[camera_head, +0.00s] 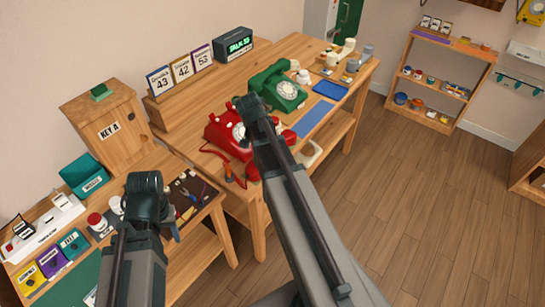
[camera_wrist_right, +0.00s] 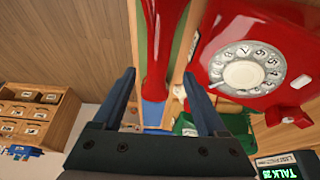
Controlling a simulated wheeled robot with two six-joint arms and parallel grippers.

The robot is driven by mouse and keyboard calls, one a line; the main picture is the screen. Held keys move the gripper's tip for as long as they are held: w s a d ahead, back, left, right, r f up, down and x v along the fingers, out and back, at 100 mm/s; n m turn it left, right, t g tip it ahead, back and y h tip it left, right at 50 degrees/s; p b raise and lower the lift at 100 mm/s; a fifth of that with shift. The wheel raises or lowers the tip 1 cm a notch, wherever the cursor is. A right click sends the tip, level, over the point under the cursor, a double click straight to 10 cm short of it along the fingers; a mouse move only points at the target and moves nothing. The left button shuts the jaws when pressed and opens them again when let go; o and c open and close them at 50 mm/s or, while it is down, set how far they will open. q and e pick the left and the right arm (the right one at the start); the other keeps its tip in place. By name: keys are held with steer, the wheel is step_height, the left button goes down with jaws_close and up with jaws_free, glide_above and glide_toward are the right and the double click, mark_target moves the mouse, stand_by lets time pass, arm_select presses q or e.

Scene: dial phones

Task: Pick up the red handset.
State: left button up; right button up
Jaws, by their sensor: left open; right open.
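The red phone (camera_head: 222,131) stands on the wooden bench in the head view, its white dial partly behind my right arm. In the right wrist view its red body and dial (camera_wrist_right: 245,72) fill the upper right. The red handset (camera_wrist_right: 163,45) is off the phone's dial side, running down from the top edge between the two fingers of my right gripper (camera_wrist_right: 160,76). That gripper is open; no finger is clearly touching the handset. In the head view, my right wrist hides most of this. My left gripper (camera_head: 171,230) is open beside the lower bench, away from the phone.
A green phone (camera_head: 279,87) stands just behind the red one, with a blue mat (camera_head: 316,120) beside it. A tool tray (camera_head: 190,193), a wooden key box (camera_head: 107,125) and a teal box (camera_head: 84,175) are to the left. Open floor (camera_head: 400,200) lies to the right.

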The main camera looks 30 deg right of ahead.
steer(key=b+x, duration=0.2)
steer(key=b, duration=0.1)
steer(key=b+x, duration=0.1)
steer(key=x, duration=0.1)
steer(key=shift+s+a+f, duration=0.2)
steer(key=shift+f, duration=0.05)
steer(key=shift+w+d+f+b, duration=0.1)
steer(key=shift+d+f+b, duration=0.15)
steer(key=shift+f+b, duration=0.25)
steer(key=shift+r, duration=0.2)
jaws_close()
